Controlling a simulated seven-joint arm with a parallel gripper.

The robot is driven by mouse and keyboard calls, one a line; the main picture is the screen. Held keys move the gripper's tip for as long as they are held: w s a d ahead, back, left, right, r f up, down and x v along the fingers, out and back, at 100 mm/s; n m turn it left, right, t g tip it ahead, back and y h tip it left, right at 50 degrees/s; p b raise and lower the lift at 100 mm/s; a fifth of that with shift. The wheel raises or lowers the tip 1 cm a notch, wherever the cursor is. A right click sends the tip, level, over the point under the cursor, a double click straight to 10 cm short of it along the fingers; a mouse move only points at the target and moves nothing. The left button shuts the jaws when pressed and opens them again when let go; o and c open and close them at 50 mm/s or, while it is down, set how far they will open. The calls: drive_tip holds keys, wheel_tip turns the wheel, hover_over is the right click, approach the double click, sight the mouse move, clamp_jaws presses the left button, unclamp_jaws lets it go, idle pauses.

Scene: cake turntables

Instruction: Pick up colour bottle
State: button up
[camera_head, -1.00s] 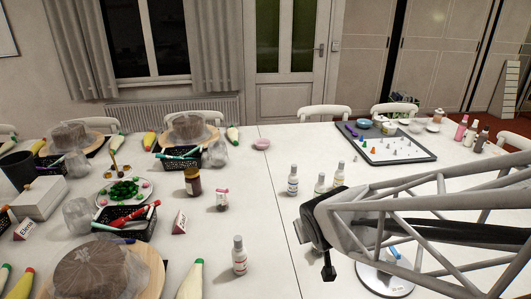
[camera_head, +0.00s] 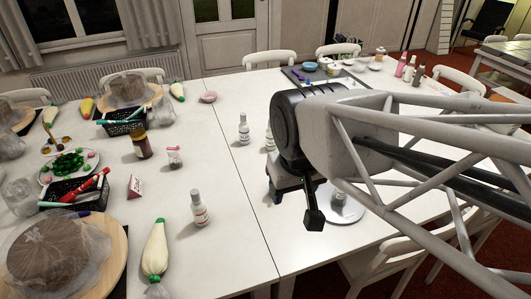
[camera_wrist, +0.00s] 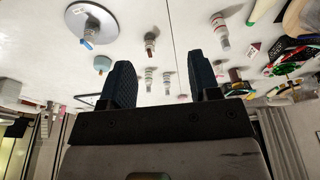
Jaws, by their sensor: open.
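Several small white bottles with coloured labels stand upright on the white table; which one is the colour bottle I cannot tell. In the head view one bottle (camera_head: 200,208) stands near the front, another (camera_head: 244,130) stands past the table seam, and a third (camera_head: 269,139) is partly hidden by my arm. My gripper (camera_head: 295,205) is left of the turntable in that view. In the wrist view my gripper (camera_wrist: 160,78) is open and empty, its two dark fingers apart. Bottles show beyond the fingers, including one (camera_wrist: 150,42) between them and another (camera_wrist: 221,32) further right.
A round turntable (camera_head: 352,212) bears a small item, partly hidden by my arm. On the left are wrapped cakes (camera_head: 48,252), a piping bag (camera_head: 155,250), black baskets (camera_head: 62,193) and a brown jar (camera_head: 141,146). Bare table lies around the front bottle.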

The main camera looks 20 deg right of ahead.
drive_tip(key=shift+o, duration=0.3)
drive_tip(key=n+t+y, duration=0.2)
drive_tip(key=n+t, duration=0.2)
drive_tip(key=t, duration=0.8)
hover_over(271, 135)
drive_tip(key=s, duration=0.7)
wheel_tip(271, 135, down, 14)
drive_tip(key=w+d+f+y, duration=0.1)
drive_tip(key=d+f+y, duration=0.1)
drive_tip(key=f, duration=0.4)
drive_tip(key=w+d+f+n+t+y, duration=0.1)
drive_tip(key=w+d+f+y, duration=0.1)
drive_tip(key=f+y, duration=0.2)
wheel_tip(271, 135, down, 2)
drive_tip(key=shift+w+f+n, duration=0.1)
drive_tip(key=shift+w+n, duration=0.2)
drive_tip(key=shift+a, duration=0.1)
drive_tip(key=shift+x, duration=1.25)
